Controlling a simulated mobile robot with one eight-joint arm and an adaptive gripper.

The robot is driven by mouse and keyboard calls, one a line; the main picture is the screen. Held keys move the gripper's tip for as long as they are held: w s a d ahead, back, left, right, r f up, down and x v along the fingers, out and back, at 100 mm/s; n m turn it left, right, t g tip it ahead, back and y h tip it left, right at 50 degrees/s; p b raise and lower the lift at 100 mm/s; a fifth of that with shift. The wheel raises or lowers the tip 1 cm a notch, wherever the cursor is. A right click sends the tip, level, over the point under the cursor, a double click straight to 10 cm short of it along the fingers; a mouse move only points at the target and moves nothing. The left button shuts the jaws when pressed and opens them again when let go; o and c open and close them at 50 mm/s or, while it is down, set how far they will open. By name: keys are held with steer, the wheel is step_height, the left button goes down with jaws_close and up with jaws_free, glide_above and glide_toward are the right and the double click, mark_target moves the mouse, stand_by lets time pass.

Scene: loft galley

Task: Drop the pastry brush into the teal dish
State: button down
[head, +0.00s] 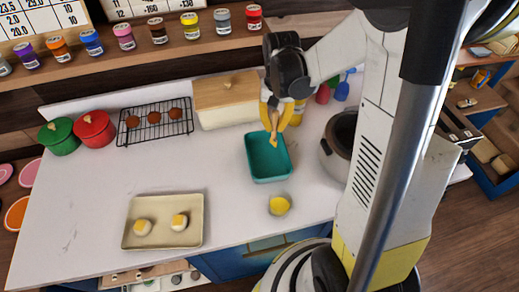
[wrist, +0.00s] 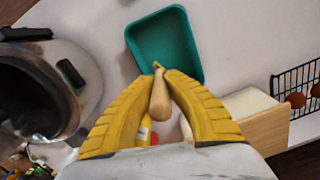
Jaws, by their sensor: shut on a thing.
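My gripper (head: 275,118) has yellow fingers closed on the pastry brush (head: 274,139). The brush hangs below the fingers, its tan end pointing down over the teal dish (head: 271,179). In the wrist view the light wooden brush (wrist: 159,100) sits between the two yellow fingers of my gripper (wrist: 160,76). The teal dish (wrist: 158,38) lies just beyond the fingertips there, and its visible inside is empty. The brush's bristles cannot be made out clearly.
A wooden-lidded cream box (head: 226,94) stands behind the dish, and a grey pot (head: 335,160) stands to its right. A small yellow-filled bowl (head: 279,205) is in front. A cream tray (head: 135,238) and a wire rack (head: 128,131) are farther left.

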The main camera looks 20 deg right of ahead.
mark_target(273, 137)
steer(key=shift+f+b, duration=0.3)
steer(key=shift+f, duration=0.1)
step_height(273, 137, down, 5)
steer(key=b, duration=0.3)
steer(key=shift+f+b, duration=0.1)
steer(key=shift+b, duration=0.25)
steer(key=c, duration=1.5)
jaws_free()
steer(key=shift+o, duration=0.2)
step_height(273, 137, up, 12)
steer(key=shift+w+d+r, duration=0.1)
